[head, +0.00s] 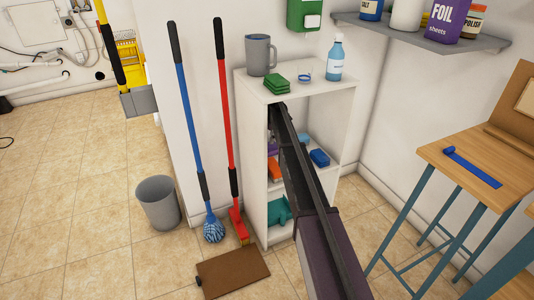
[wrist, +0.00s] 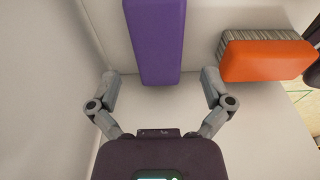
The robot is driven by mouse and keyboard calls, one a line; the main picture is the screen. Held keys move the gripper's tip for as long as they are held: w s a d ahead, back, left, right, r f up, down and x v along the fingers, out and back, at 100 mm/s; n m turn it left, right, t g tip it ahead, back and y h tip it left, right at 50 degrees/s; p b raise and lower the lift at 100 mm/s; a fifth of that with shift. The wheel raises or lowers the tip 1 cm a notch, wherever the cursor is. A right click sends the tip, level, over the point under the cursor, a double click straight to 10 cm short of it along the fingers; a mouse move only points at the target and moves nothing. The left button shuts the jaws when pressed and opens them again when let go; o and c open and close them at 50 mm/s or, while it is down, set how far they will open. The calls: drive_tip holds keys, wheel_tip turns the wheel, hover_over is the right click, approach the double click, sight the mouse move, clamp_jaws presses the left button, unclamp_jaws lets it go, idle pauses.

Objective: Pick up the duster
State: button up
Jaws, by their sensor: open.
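My gripper (wrist: 158,78) is open, its two grey fingers spread wide in the wrist view. A long purple block (wrist: 156,40) lies ahead, its near end centred between the fingertips, with gaps on both sides; I see no contact. To its right is an orange block with a grey striped layer (wrist: 265,60), outside the right finger. Which of these is the duster I cannot tell for sure. In the head view the purple block (head: 271,148) and orange block (head: 274,168) show partly at the white shelf unit's left side. My arm hides the gripper there.
The white shelf unit (head: 254,190) holds a blue item (head: 319,158) and a teal item (head: 279,211). A blue-handled mop (head: 184,90) and red-handled brush (head: 226,100) lean at left.

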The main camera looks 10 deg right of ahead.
idle(0.4)
drive_tip(key=f+b, duration=0.1)
drive_tip(key=a+f+b, duration=0.1)
drive_tip(key=f+b, duration=0.1)
drive_tip(key=shift+f, duration=0.1)
drive_tip(key=shift+a+f+b, duration=0.15)
drive_tip(key=shift+f+b, duration=0.85)
drive_tip(key=shift+b, duration=0.05)
drive_tip(key=c, duration=1)
